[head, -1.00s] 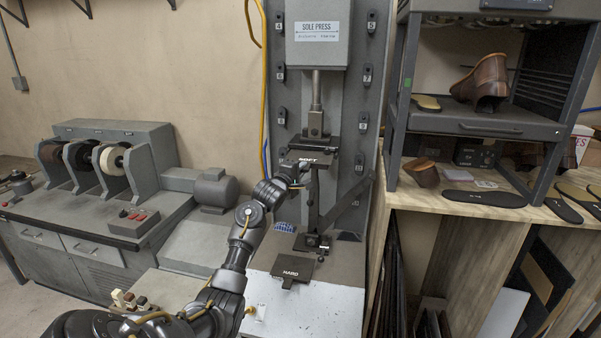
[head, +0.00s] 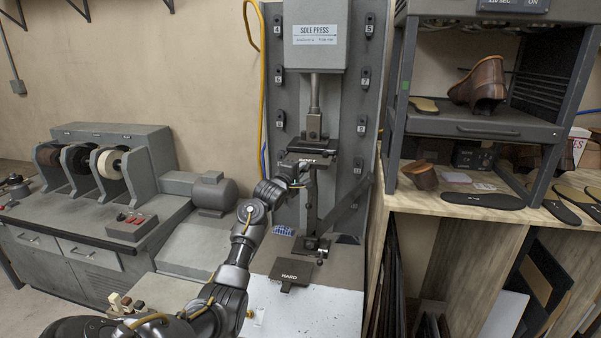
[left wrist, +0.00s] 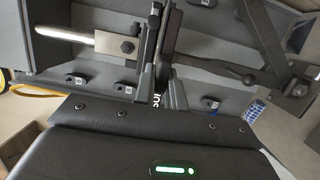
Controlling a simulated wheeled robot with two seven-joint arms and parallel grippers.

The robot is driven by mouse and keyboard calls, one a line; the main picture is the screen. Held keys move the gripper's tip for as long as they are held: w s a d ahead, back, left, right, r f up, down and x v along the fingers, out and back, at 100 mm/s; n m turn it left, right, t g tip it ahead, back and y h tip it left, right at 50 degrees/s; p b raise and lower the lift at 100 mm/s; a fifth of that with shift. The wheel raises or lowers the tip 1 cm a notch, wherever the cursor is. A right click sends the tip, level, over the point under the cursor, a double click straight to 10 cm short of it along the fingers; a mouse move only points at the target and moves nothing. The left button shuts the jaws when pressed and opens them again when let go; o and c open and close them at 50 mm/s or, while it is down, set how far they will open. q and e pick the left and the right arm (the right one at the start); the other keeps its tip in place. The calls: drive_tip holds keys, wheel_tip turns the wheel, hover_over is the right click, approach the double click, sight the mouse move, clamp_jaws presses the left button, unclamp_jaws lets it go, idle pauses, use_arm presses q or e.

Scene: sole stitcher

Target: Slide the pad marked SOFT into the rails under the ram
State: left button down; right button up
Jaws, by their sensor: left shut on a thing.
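The dark pad marked SOFT (head: 308,160) is just below the ram (head: 314,124) of the sole press. My left gripper (head: 303,173) is shut on this pad at its near side. In the left wrist view, the pad (left wrist: 154,50) shows nearly edge-on beside the ram's shaft (left wrist: 70,35), its lettering partly covered by the left gripper (left wrist: 172,92). I cannot tell how far the pad sits in the rails, because the gripper and pad hide them. My right gripper is not in view.
A pad marked HARD (head: 291,273) lies on the bench in front of the press. A diagonal lever (head: 345,205) stands right of the press column. A shelf rack (head: 480,128) with shoes is at the right, a grinder (head: 105,160) at the left.

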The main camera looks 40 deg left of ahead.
sight(306, 158)
use_arm(q)
drive_tip(key=shift+w+a+r+b, duration=0.1)
drive_tip(key=shift+w+a, duration=0.2)
drive_tip(key=shift+w, duration=0.2)
drive_tip(key=shift+w+a+b, duration=0.15)
drive_tip(key=shift+w+a, duration=0.1)
drive_tip(key=shift+w, duration=0.2)
drive_tip(key=shift+w+a+r+b, duration=0.1)
drive_tip(key=shift+w+a, duration=0.2)
drive_tip(key=shift+w, duration=0.2)
drive_tip(key=shift+w, duration=0.1)
drive_tip(key=shift+w+a, duration=0.25)
drive_tip(key=shift+w, duration=0.2)
drive_tip(key=shift+w+a, duration=0.1)
drive_tip(key=shift+a+b+x, duration=0.15)
drive_tip(key=shift+b+x, duration=0.4)
drive_tip(key=shift+x, duration=0.05)
drive_tip(key=shift+a+b+x, duration=0.15)
drive_tip(key=shift+b+x, duration=0.4)
drive_tip(key=shift+x, duration=0.05)
drive_tip(key=shift+w+a+b, duration=0.5)
drive_tip(key=shift+w+b, duration=0.35)
